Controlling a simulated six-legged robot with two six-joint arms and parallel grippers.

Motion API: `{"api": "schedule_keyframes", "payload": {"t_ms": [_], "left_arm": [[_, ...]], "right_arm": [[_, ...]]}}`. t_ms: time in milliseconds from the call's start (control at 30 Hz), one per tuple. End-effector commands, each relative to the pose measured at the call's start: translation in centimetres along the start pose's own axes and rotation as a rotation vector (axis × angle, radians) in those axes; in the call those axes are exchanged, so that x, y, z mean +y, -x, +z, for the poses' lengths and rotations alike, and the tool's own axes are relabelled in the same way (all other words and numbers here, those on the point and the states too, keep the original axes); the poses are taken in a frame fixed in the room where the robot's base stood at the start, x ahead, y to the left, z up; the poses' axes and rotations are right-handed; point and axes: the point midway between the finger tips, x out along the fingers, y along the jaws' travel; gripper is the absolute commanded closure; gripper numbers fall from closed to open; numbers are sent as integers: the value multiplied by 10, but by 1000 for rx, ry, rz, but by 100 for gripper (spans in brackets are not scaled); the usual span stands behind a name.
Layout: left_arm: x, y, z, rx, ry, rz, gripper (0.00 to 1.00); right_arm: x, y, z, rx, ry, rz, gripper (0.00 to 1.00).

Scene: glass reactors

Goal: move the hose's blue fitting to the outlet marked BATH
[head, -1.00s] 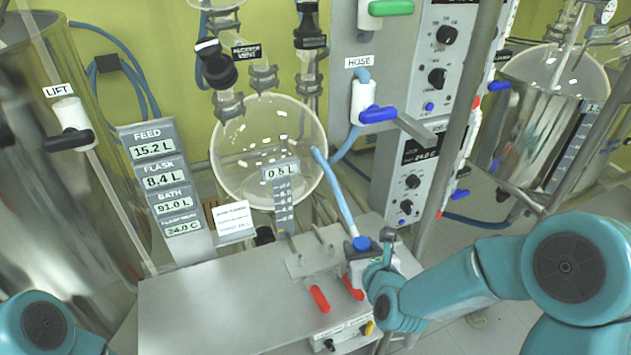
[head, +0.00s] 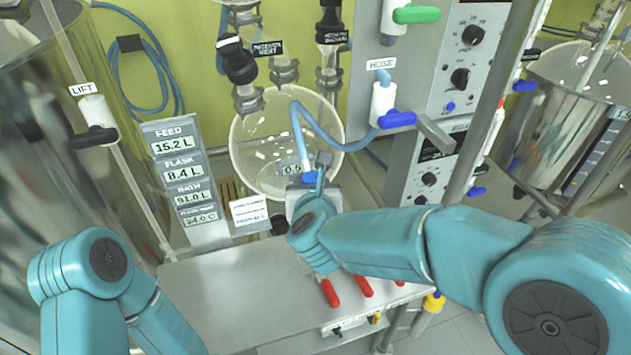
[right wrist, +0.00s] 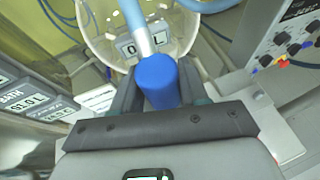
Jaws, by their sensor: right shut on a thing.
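My right gripper (head: 314,186) is shut on the hose's blue fitting (head: 308,178), raised in front of the round glass flask. In the right wrist view the blue fitting (right wrist: 157,82) sits between the two fingers, with the pale blue hose leading up from it. The hose (head: 318,131) loops from the fitting to the white holder labelled HOSE (head: 383,100), which has a blue handle. I cannot make out an outlet marked BATH; BATH reads on the display column (head: 190,189). My left arm shows at lower left, but its gripper is out of view.
The glass flask (head: 262,128) is close behind the gripper. A grey bench (head: 230,300) with red handles (head: 330,292) lies below, partly hidden by my right arm.

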Motion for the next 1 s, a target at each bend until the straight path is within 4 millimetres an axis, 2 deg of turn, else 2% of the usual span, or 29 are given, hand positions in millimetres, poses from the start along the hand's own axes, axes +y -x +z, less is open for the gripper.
{"api": "schedule_keyframes", "payload": {"t_ms": [533, 1000], "left_arm": [[9, 26, 0, 0, 0, 0, 57], [11, 32, 1, 0, 0, 0, 57]], "right_arm": [[-4, 6, 20, -1, -3, -6, 98], [-4, 12, 36, -2, -4, -6, 98]]}}
